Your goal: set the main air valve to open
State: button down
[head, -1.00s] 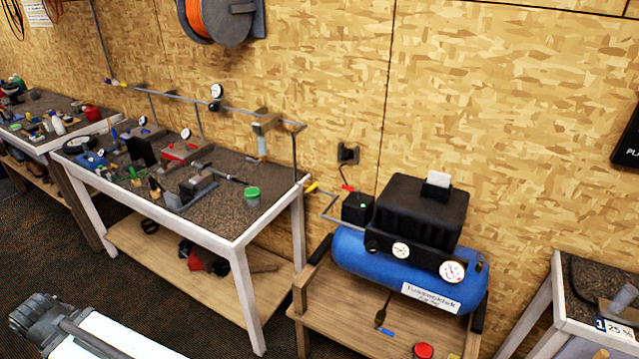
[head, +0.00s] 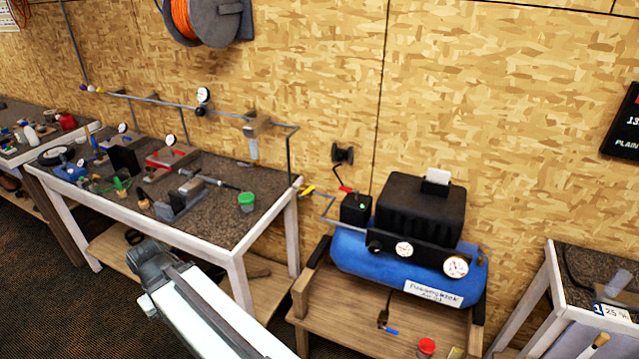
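A small yellow lever (head: 308,191) sits on the grey air pipe between the compressor and the workbench, just right of the bench corner. It seems to be the main air valve; its handle is too small to tell its setting. A short red piece (head: 345,188) shows just above the black box beside the compressor. The blue compressor (head: 385,272) with its black top stands on a low wooden stand. My white and grey arm reaches up from the bottom edge, left of the stand and well short of the yellow lever. My gripper's fingers cannot be made out.
The workbench (head: 205,228) on the left carries tools, gauges and a green-lidded cup (head: 246,200). The wooden stand (head: 345,318) holds a brush and a red-lidded jar (head: 426,348). Another table (head: 560,262) is at the right. Dark floor shows at lower left.

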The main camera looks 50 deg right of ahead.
aim_at(309, 190)
jog(key=z, duration=0.15)
jog(key=i, duration=1)
jog(key=u, duration=0.1)
